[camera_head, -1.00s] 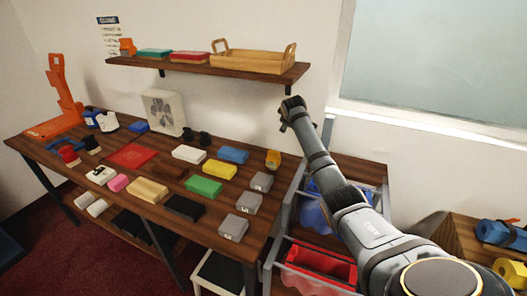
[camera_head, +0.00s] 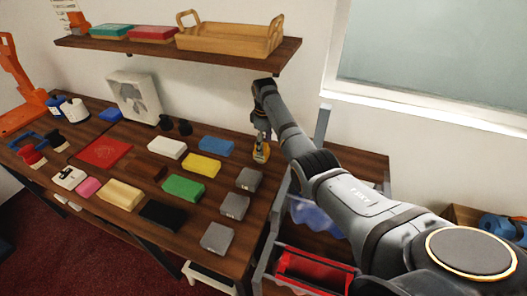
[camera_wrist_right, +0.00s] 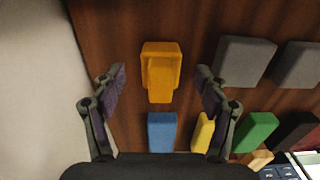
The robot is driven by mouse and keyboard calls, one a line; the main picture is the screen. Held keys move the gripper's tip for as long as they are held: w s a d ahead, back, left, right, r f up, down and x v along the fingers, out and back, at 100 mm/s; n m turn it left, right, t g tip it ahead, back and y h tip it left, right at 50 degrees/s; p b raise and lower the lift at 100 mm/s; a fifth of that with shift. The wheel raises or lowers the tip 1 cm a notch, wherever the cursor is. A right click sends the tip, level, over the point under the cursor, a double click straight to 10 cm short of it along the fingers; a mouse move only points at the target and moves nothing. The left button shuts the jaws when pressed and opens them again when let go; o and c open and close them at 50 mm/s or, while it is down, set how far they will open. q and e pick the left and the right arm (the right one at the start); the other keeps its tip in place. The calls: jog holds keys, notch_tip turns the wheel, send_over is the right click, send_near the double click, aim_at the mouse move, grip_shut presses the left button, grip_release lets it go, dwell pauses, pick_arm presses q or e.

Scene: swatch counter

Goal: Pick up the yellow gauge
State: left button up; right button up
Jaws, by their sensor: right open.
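The yellow gauge (camera_head: 261,153) stands on the wooden table near its back right corner, just below my right gripper (camera_head: 262,130) in the head view. In the right wrist view the orange-yellow gauge (camera_wrist_right: 160,72) lies ahead, between the lines of the two fingers and apart from both. My right gripper (camera_wrist_right: 160,90) is open and empty, its fingers spread wide. In the head view the arm hides part of the gripper. My left gripper is not in view.
Beside the gauge are a blue block (camera_head: 216,146) and several grey blocks (camera_head: 249,179). A yellow block (camera_head: 202,166) and a green block (camera_head: 184,187) lie further left. A shelf (camera_head: 150,53) with a wooden tray (camera_head: 230,42) hangs above. A drawer rack (camera_head: 273,235) adjoins the table's right side.

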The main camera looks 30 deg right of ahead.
jog(key=shift+w+a+f+p, duration=0.15)
jog(key=shift+w+a+f, duration=0.05)
jog(key=shift+f, duration=0.4)
jog(key=shift+w+a+f+p, duration=0.15)
jog(key=shift+w+f, duration=0.05)
jog(key=shift+f, duration=0.4)
notch_tip(320, 180, down, 3)
jog(key=shift+f, duration=0.1)
jog(key=shift+c, duration=0.7)
jog(key=shift+a, duration=0.1)
jog(key=shift+c, duration=1.3)
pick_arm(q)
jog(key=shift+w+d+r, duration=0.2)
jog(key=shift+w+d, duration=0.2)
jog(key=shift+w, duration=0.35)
pick_arm(e)
jog(key=c, duration=0.9)
